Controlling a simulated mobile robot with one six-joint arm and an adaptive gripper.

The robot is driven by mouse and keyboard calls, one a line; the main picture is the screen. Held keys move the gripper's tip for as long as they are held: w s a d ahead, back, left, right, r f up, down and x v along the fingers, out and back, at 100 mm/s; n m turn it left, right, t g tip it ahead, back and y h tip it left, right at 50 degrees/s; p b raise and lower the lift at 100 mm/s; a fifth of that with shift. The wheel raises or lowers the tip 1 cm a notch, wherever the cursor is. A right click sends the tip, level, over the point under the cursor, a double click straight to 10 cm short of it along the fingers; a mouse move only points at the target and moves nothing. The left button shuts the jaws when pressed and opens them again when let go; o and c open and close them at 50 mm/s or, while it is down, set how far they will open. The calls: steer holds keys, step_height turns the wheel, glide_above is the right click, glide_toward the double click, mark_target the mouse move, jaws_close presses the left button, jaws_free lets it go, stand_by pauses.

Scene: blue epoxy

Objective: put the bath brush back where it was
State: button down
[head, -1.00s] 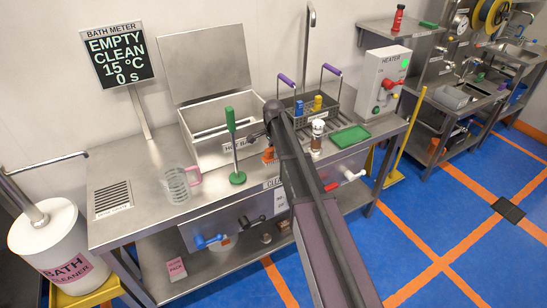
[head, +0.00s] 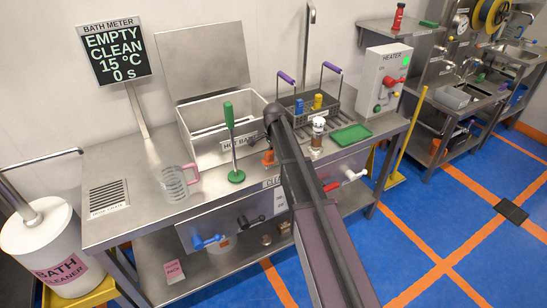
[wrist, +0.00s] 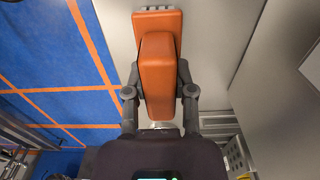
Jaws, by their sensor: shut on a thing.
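The bath brush (wrist: 158,75) appears as an orange block with a narrower raised orange part and a grey strip at its far end in the wrist view. My gripper (wrist: 160,92) is shut on it, one finger on each side. In the head view a bit of orange brush (head: 268,158) shows below my gripper (head: 264,142), over the bench (head: 145,210) just right of the green-handled tool. My arm hides most of the gripper there. I cannot tell whether the brush touches the bench.
The green-handled tool (head: 230,140) stands upright close left of my gripper. A clear jug (head: 175,182) is further left. The open hot bath (head: 208,125) lies behind, with a wire basket (head: 305,108) beside it. A brown-filled jar (head: 317,140) and green tray (head: 352,136) stand to the right.

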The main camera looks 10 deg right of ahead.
steer(key=shift+f, duration=0.15)
steer(key=shift+c, duration=2.2)
jaws_free()
step_height(320, 180, up, 12)
steer(key=p, duration=1.2)
steer(key=shift+r, duration=0.2)
steer(key=shift+s, duration=0.1)
steer(key=s+n, duration=1.4)
steer(key=s, duration=1.5)
